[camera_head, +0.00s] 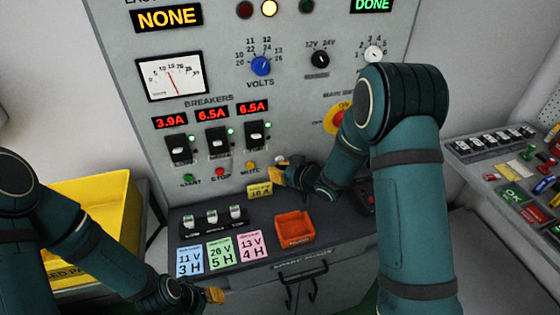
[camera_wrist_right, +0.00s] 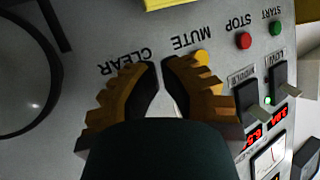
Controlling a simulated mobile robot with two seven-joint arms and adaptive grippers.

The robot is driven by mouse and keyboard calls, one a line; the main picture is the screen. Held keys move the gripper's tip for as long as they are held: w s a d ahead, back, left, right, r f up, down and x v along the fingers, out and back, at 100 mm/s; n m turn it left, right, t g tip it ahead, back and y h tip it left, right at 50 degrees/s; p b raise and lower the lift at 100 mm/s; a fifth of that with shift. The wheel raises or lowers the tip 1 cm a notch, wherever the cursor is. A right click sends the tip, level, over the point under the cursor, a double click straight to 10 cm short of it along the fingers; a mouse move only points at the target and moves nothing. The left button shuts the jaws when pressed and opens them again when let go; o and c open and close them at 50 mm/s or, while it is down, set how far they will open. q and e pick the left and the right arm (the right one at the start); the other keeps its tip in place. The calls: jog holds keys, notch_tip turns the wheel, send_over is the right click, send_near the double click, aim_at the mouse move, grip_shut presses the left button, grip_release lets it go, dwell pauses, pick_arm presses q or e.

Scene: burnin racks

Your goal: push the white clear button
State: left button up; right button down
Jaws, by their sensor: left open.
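The white clear button (camera_head: 281,160) shows only as a small pale spot at the right end of the lower button row in the head view. My right gripper (camera_head: 285,175) is just in front of it and partly covers it. In the right wrist view the CLEAR lettering is beside the fingertips of my right gripper (camera_wrist_right: 160,66). The fingers are nearly together, with a narrow gap and nothing held. The button is hidden by the fingers there, and I cannot tell whether they touch it. My left gripper (camera_head: 214,296) is low, near the shelf's front, open and empty.
The yellow mute button (camera_wrist_right: 202,57) is close beside the right finger, then the red stop (camera_wrist_right: 244,40) and green start (camera_wrist_right: 276,28). Below the panel are an orange tray (camera_head: 294,227), switches and coloured cards. A yellow bin (camera_head: 105,205) stands left.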

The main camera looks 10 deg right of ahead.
jog(key=shift+w, duration=0.6)
dwell(0.9)
jog(key=shift+s+b, duration=0.3)
jog(key=shift+s, duration=0.55)
jog(key=s+b, duration=0.1)
jog(key=s, duration=0.4)
jog(key=shift+d, duration=0.1)
dwell(0.8)
